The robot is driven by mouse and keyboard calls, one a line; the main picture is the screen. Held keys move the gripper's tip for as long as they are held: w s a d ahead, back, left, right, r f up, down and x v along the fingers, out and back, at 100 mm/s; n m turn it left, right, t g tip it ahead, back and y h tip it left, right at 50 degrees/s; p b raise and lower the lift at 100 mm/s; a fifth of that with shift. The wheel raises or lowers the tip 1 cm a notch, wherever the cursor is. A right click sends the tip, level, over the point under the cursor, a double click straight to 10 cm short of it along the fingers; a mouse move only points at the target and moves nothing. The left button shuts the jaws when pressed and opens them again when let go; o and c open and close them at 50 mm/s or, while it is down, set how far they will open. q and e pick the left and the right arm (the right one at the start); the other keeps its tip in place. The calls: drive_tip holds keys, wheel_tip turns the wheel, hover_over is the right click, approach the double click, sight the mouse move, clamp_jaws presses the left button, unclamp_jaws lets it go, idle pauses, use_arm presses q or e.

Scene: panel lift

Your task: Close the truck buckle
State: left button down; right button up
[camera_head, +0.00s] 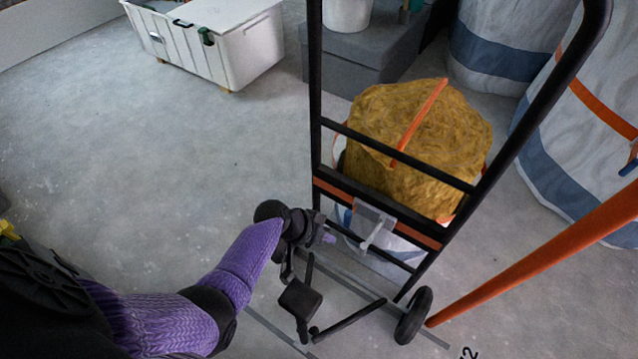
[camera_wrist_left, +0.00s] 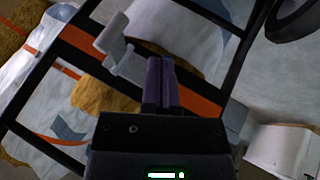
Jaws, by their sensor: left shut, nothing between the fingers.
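The black hand truck (camera_head: 318,105) stands upright on the floor, with an orange band across its lower crossbar. A pale grey buckle (camera_head: 374,226) sits on the middle of that crossbar; it also shows in the left wrist view (camera_wrist_left: 118,48), with its lever part standing out from the bar. My left gripper (camera_head: 329,238) is just left of the buckle in the head view, apart from it. Its two purple fingers (camera_wrist_left: 161,84) are shut together and empty, over the orange band in the wrist view. My right gripper is not in view.
A yellow-brown sack (camera_head: 430,130) stands behind the truck frame. A black wheel (camera_head: 413,316) and a slanting orange bar (camera_head: 540,262) are at the lower right. Large pale bags (camera_head: 590,120) crowd the right. A white crate (camera_head: 215,40) stands at the back; the left floor is clear.

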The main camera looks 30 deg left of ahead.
sight(369, 240)
use_arm(q)
drive_tip(key=shift+w+d+f+b, duration=0.2)
drive_tip(key=shift+w+d+f, duration=0.05)
drive_tip(key=shift+d, duration=0.55)
drive_tip(key=shift+w+d+f+b, duration=0.2)
drive_tip(key=shift+w+d+b, duration=0.05)
drive_tip(key=shift+d, duration=0.5)
drive_tip(key=shift+w+d+f+b, duration=0.2)
drive_tip(key=shift+w+d+f, duration=0.05)
drive_tip(key=shift+d, duration=0.55)
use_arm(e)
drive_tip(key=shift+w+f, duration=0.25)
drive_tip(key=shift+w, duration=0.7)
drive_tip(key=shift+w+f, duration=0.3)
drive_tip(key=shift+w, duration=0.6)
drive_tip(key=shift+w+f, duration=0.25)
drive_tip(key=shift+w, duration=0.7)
use_arm(q)
drive_tip(key=shift+d, duration=0.1)
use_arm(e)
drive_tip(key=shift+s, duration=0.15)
